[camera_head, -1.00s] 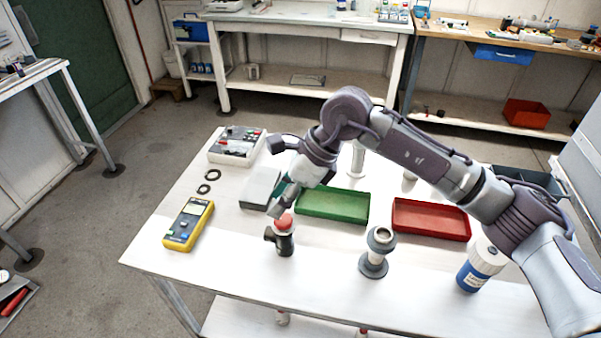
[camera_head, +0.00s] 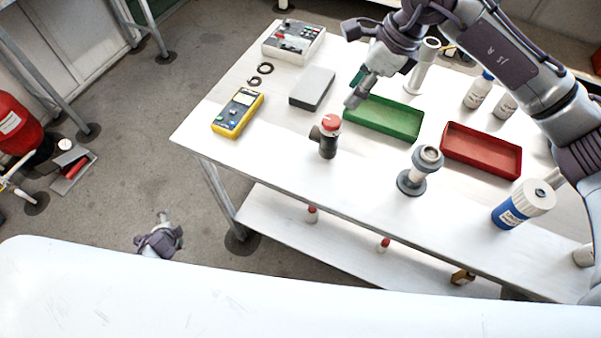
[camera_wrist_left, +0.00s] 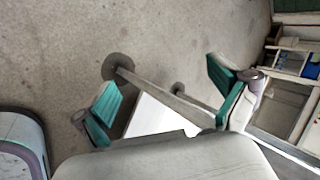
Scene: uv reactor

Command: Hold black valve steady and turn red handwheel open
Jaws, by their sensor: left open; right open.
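The black valve (camera_head: 328,146) stands upright on the white table near its front left side. The red handwheel (camera_head: 328,123) sits on its top. My right gripper (camera_head: 357,88) is open above the table, just behind and right of the valve, apart from it. My left gripper (camera_head: 160,238) is low at the left, off the table and over the floor, far from the valve. In the left wrist view its two green-padded fingers are spread and empty (camera_wrist_left: 168,92). The valve cannot be made out in the left wrist view.
The white table (camera_head: 270,142) holds a yellow multimeter (camera_head: 238,113), a grey box (camera_head: 312,88), a green tray (camera_head: 385,135), a red tray (camera_head: 480,168), a grey flanged fitting (camera_head: 411,183) and a blue-white bottle (camera_head: 508,214). The tabletop just left of the valve is clear.

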